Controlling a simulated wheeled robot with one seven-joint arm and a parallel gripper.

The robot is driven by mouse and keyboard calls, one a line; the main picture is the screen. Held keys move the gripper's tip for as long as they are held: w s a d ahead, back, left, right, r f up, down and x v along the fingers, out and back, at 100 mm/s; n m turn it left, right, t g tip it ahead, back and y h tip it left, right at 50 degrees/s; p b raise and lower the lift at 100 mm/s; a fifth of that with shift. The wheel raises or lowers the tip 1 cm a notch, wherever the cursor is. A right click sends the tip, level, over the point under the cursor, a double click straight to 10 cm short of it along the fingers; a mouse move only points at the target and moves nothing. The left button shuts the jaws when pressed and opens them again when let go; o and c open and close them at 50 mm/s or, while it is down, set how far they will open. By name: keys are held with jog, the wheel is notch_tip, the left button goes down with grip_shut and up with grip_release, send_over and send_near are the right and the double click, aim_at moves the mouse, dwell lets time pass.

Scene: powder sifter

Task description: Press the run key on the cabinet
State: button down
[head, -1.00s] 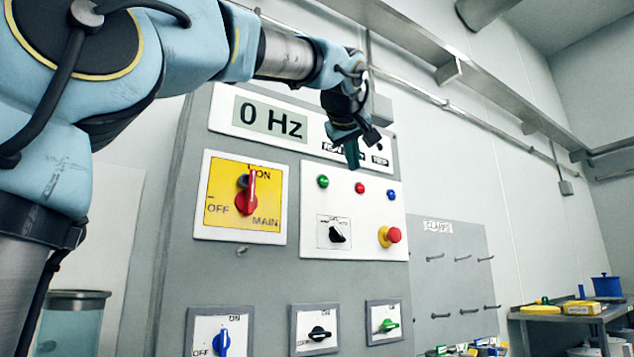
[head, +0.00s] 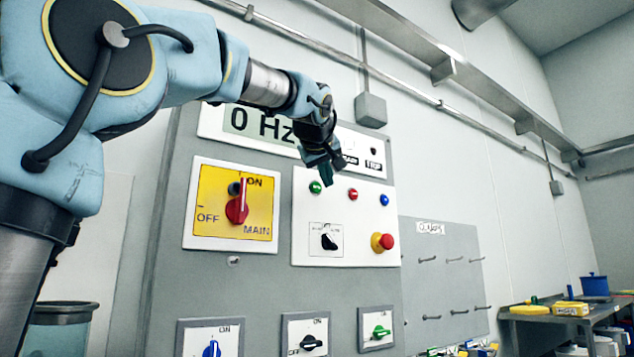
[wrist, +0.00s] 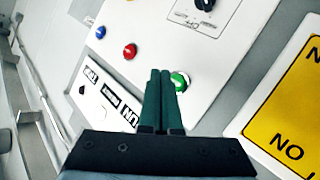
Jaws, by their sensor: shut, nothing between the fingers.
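The grey cabinet (head: 262,285) fills the middle of the head view. Its white key panel (head: 345,210) carries a green button (head: 316,187), a red button (head: 353,195) and a blue button (head: 384,200) in a row. No label shows on the green button itself; a label partly reading "RUN" shows in the wrist view (wrist: 129,120). My gripper (head: 327,180) is shut and empty, its dark fingertips just above and right of the green button. In the wrist view the fingertips (wrist: 160,72) lie right beside the green button (wrist: 180,81). I cannot tell whether they touch it.
The display (head: 255,125) reads 0 Hz, partly hidden by my arm. The red main switch (head: 237,205) points up to ON. A black selector (head: 329,239) and a red mushroom button (head: 382,242) sit lower on the panel. Blue, black and green knobs are below.

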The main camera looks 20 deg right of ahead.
aim_at(321, 189)
jog(key=shift+w+a, duration=0.15)
jog(key=shift+w, duration=0.6)
jog(key=shift+w, duration=0.1)
dwell(1.5)
jog(key=shift+w+a, duration=0.1)
jog(key=shift+w, duration=0.25)
jog(key=shift+w+a+p, duration=0.1)
jog(key=shift+w+p, duration=0.35)
dwell(0.6)
jog(key=shift+s, duration=0.1)
jog(key=shift+s+b, duration=0.6)
jog(key=shift+s, duration=0.15)
